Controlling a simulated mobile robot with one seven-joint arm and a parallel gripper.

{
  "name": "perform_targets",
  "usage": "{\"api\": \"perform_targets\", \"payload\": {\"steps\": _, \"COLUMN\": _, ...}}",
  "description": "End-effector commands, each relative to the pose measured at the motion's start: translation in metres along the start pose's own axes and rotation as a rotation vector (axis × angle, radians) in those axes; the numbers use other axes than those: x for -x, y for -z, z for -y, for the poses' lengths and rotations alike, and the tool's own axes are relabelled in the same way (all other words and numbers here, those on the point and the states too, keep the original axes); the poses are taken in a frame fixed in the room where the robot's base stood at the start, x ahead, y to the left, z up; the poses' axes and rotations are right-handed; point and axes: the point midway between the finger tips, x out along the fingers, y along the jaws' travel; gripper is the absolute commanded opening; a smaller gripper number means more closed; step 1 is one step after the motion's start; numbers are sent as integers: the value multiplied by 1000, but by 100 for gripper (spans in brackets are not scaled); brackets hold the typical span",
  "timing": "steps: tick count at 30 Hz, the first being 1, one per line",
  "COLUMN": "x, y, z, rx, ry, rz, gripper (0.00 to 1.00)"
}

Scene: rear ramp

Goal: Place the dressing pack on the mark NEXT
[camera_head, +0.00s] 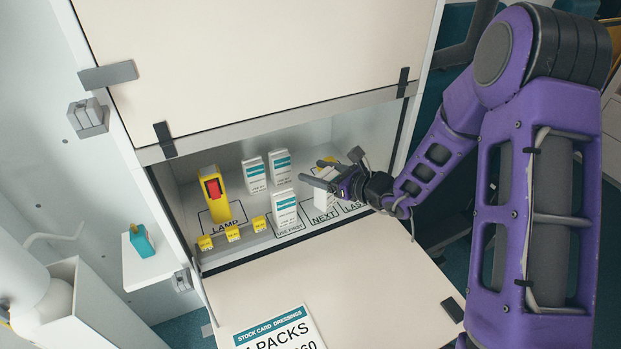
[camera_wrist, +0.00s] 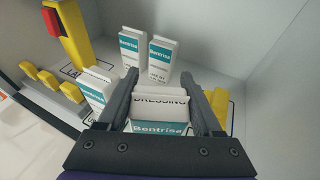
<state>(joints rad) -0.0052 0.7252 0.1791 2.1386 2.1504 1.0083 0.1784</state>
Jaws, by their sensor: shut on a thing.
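My gripper (camera_head: 326,180) reaches into the cabinet from the right. In the wrist view its two fingers (camera_wrist: 163,84) are shut on a white and teal dressing pack (camera_wrist: 160,112), one finger on each side. In the head view this pack (camera_head: 325,201) is upright and partly hidden by the gripper. It is over or just behind the black-outlined mark NEXT (camera_head: 322,217); I cannot tell whether it touches the shelf. Another pack (camera_head: 285,212) stands on the mark USE FIRST to the left. The mark LAST (camera_head: 354,207) lies to the right, partly hidden by my gripper.
Two more packs (camera_head: 254,173) (camera_head: 281,166) stand farther back. A yellow lamp (camera_head: 213,194) with a red part stands at the left. Several small yellow tags (camera_head: 232,234) line the front edge. A yellow thing (camera_head: 327,162) shows behind my gripper. A flap (camera_head: 350,280) lies in front.

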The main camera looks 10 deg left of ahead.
Motion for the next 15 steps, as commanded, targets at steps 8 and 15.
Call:
{"api": "perform_targets", "payload": {"steps": 8, "x": -21, "y": -7, "z": 0, "rx": 1, "ry": -2, "rz": 1, "gripper": 9}}
{"api": "perform_targets", "payload": {"steps": 15, "x": -32, "y": 27, "z": 0, "rx": -2, "ry": 0, "rz": -3, "gripper": 9}}
